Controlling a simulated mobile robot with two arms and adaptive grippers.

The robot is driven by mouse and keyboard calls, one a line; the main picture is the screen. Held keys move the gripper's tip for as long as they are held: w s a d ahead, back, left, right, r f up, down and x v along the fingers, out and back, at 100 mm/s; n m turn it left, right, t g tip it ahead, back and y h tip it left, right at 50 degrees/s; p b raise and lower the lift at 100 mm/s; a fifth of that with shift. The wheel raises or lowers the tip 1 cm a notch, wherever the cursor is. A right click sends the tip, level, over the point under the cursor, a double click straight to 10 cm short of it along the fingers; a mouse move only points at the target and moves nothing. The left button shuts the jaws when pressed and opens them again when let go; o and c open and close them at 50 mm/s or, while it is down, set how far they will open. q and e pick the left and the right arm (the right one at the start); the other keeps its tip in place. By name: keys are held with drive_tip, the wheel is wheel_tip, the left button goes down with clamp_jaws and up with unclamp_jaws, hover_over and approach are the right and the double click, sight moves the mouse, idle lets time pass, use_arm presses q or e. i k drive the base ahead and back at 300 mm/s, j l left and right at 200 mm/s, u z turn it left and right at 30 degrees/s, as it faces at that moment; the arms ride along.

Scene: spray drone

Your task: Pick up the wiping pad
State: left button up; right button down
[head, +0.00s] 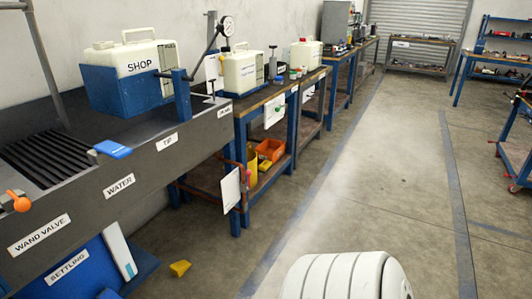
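No label marks a wiping pad, and I cannot tell for certain which thing it is. A flat blue pad-like piece (113,149) lies on the front rim of the dark sink bench (150,137), beside the black slatted grate. Neither of my grippers shows in the head view, so nothing is seen touching either piece.
A blue-and-white container marked SHOP (138,64) and a post with a gauge (227,26) stand along the bench. An orange-tipped valve handle (17,201) sticks out at left. A blue bin (75,270) sits below. The floor aisle (345,170) is clear.

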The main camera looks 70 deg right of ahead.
sight(266, 165)
drive_tip(key=z, duration=2.15)
